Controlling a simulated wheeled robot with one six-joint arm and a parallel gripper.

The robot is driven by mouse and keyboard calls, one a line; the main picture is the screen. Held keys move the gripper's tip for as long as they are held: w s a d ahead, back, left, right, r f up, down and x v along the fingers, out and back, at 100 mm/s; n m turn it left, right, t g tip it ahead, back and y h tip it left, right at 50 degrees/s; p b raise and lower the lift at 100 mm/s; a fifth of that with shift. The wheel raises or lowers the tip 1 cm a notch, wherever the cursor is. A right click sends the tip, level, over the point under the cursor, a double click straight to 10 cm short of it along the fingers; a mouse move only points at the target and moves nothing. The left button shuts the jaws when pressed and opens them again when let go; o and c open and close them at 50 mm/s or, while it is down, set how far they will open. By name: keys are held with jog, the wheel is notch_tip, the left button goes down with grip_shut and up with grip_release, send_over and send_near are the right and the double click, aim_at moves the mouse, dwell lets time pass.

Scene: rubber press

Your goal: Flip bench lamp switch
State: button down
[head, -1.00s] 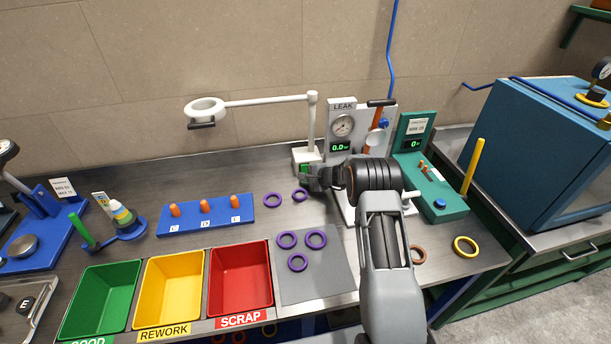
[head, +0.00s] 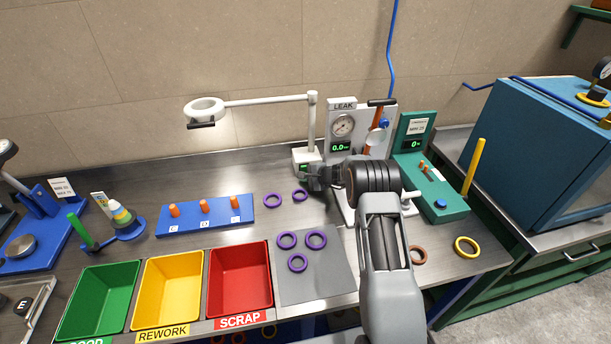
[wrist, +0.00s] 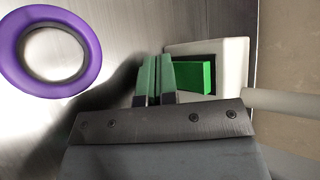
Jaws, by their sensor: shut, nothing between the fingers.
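The bench lamp has a white ring head (head: 205,105) on a long arm and a pale square base (head: 308,155) at the back of the bench. Its green rocker switch (wrist: 194,78) sits in a dark recess in the base, seen in the wrist view. My gripper (wrist: 155,75) is shut and empty, its fingertips at the left edge of the base beside the switch. I cannot tell whether they touch it. In the head view my gripper (head: 312,176) is in front of the base and hides part of it.
Purple rings (head: 272,200) lie left of my gripper, with more on a grey mat (head: 335,285). A blue peg board (head: 185,222) stands further left. The leak tester (head: 343,105) and a green fixture (head: 445,205) stand close on the right.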

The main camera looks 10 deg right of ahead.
jog(key=shift+s, duration=0.1)
jog(key=shift+s+r+b, duration=0.1)
jog(key=shift+s+b, duration=0.45)
jog(key=shift+s, duration=0.15)
jog(key=shift+s+b, duration=0.4)
jog(key=shift+s, duration=0.1)
jog(key=shift+s+r+b, duration=0.2)
jog(key=shift+s+b, duration=0.3)
jog(key=shift+s, duration=0.5)
jog(key=shift+s+r+b, duration=0.15)
jog(key=shift+s+b, duration=0.3)
jog(key=shift+s, duration=0.5)
